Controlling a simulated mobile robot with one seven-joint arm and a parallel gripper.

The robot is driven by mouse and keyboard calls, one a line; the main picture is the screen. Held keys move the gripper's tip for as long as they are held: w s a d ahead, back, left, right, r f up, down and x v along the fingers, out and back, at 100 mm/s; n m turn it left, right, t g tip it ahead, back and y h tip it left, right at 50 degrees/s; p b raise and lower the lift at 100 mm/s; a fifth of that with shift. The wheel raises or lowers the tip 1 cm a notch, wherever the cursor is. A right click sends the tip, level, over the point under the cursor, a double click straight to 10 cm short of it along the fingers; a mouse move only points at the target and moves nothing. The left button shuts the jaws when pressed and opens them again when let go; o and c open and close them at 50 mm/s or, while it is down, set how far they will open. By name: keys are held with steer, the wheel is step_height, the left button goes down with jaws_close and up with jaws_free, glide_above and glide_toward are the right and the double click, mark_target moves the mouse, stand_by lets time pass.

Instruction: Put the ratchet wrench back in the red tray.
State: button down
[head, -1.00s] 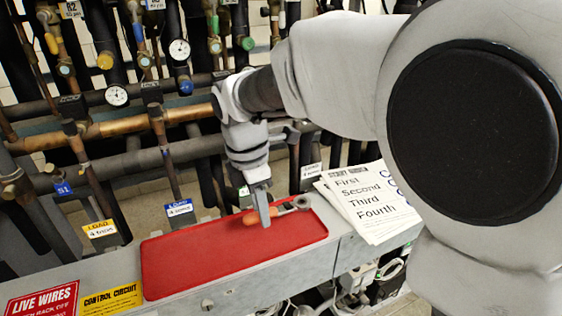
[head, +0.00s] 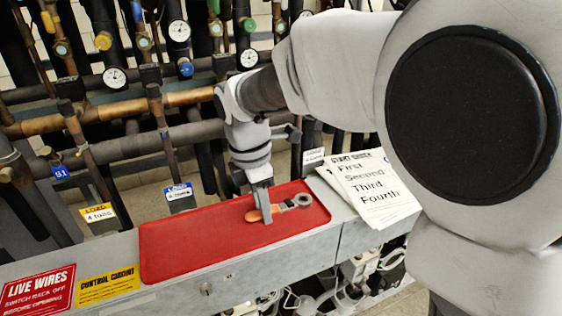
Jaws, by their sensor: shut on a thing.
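The ratchet wrench (head: 297,201) has an orange handle and a grey ring-shaped head. It lies over the right half of the red tray (head: 190,246), with its head toward the upper right. My gripper (head: 264,215) points down and is shut on the wrench near the handle. The fingers hide part of the wrench. I cannot tell whether the wrench touches the tray floor or is held just above it. The rest of the tray is empty.
The tray sits on a grey metal ledge (head: 345,235). Printed sheets (head: 375,190) lie right of it. Pipes with gauges and valves (head: 150,105) stand close behind. Warning labels (head: 38,295) are at the lower left, and cables hang below the ledge.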

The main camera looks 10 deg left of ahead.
steer(key=shift+f, duration=0.1)
steer(key=c, duration=0.5)
jaws_free()
steer(key=shift+f, duration=0.1)
steer(key=shift+s, duration=0.1)
steer(key=shift+c, duration=0.9)
step_height(320, 180, up, 7)
steer(key=p, duration=0.6)
steer(key=shift+r, duration=0.2)
steer(key=shift+f, duration=0.1)
steer(key=shift+d, duration=0.1)
